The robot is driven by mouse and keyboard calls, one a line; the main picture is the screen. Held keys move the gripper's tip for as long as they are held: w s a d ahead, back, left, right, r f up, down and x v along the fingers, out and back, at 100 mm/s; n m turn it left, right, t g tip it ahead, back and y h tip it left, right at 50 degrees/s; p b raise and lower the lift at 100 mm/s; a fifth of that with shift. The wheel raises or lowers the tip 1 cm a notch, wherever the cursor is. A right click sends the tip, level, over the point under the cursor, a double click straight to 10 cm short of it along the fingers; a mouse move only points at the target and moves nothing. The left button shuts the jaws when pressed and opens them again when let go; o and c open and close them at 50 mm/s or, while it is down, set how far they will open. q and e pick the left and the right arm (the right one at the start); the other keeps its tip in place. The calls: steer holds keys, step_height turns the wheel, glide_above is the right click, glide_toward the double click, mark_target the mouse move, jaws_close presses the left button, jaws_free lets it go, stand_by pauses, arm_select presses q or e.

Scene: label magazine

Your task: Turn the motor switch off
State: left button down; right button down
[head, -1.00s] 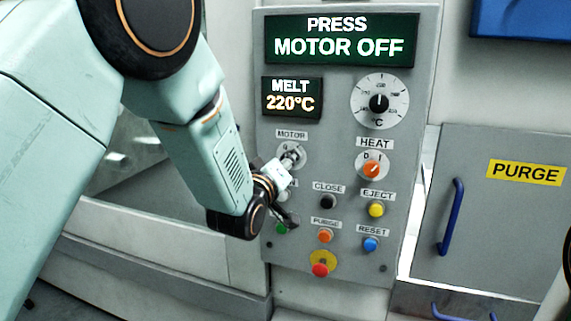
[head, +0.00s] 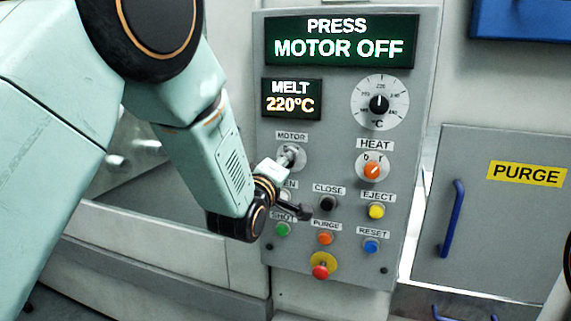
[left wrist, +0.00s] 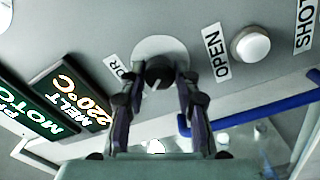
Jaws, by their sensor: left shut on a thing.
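The motor switch (head: 291,157) is a round knob on a pale disc under the MOTOR label, at the upper left of the grey control panel (head: 340,140). In the left wrist view its dark knob (left wrist: 158,68) has a pale pointer mark. My left gripper (left wrist: 158,82) is shut on the knob, one finger on each side. In the head view my left wrist partly covers the switch and the OPEN label below it. The display (head: 340,40) reads PRESS MOTOR OFF. My right gripper does not show.
Close by are the black CLOSE (head: 327,203), green SHOT (head: 282,229) and orange PURGE (head: 325,238) buttons. The orange HEAT knob (head: 371,170) lies to the right, and a red button (head: 320,271) below. A purge door with a blue handle (head: 451,232) stands right.

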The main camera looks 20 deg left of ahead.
arm_select(q)
steer(key=shift+r, duration=0.2)
steer(key=c, duration=1)
jaws_free()
steer(key=shift+w+f, duration=0.1)
steer(key=shift+f, duration=0.05)
steer(key=s, duration=1.2)
steer(key=shift+a+f, duration=0.15)
steer(key=shift+a, duration=0.1)
steer(key=shift+s, duration=0.1)
